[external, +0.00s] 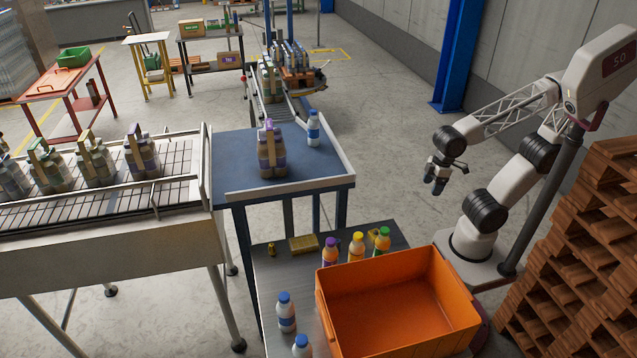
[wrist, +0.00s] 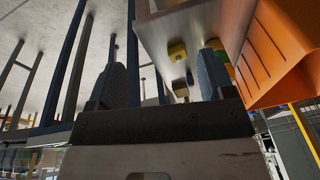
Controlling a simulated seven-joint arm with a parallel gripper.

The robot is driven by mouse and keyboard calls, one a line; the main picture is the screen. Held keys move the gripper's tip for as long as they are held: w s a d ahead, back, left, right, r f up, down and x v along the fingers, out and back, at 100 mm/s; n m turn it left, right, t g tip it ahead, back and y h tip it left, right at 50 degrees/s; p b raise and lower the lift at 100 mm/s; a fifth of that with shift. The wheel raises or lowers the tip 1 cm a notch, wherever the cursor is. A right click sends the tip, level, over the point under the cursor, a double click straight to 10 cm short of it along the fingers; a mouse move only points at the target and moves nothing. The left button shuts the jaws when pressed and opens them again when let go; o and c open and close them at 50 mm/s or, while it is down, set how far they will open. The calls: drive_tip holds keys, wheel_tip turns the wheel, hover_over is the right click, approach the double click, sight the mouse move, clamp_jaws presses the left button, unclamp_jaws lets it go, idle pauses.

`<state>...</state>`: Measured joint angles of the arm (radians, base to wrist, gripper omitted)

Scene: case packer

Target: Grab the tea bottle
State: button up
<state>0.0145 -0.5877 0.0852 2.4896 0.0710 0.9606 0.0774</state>
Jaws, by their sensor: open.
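Three coloured bottles stand in a row behind the orange crate: one with a purple cap (external: 330,250), one with a yellow cap (external: 357,246) and one with a green cap (external: 382,241). Their lower parts are hidden by the crate, and I cannot tell from labels which is the tea bottle. My gripper (external: 436,184) is open and empty, in the air to the right of and beyond these bottles, apart from them. In the wrist view, my two fingers (wrist: 163,84) stand apart, with small yellow and green shapes beyond them.
The empty orange crate (external: 400,272) fills the front right of the small table (external: 270,290). White bottles with blue caps (external: 286,312) stand at its left. A small brass-coloured block (external: 303,243) lies behind. A blue table (external: 235,165) holds a bottle pack (external: 270,155) and another blue-capped bottle (external: 313,128).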

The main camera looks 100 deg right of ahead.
drive_tip(key=w+a+r+m+g+y, duration=0.1)
drive_tip(key=w+a+m+y, duration=0.3)
drive_tip(key=w, duration=0.7)
drive_tip(key=m+t+y, duration=0.1)
drive_tip(key=m+y, duration=0.7)
drive_tip(key=m, duration=0.7)
approach(331, 248)
drive_tip(key=a, duration=0.2)
drive_tip(key=shift+w+d+f, duration=0.2)
drive_tip(key=shift+w+f, duration=0.15)
drive_tip(key=shift+f, duration=0.05)
drive_tip(key=shift+x, duration=1.3)
drive_tip(key=shift+s, duration=0.1)
drive_tip(key=shift+x, duration=2.65)
drive_tip(key=shift+s, duration=0.15)
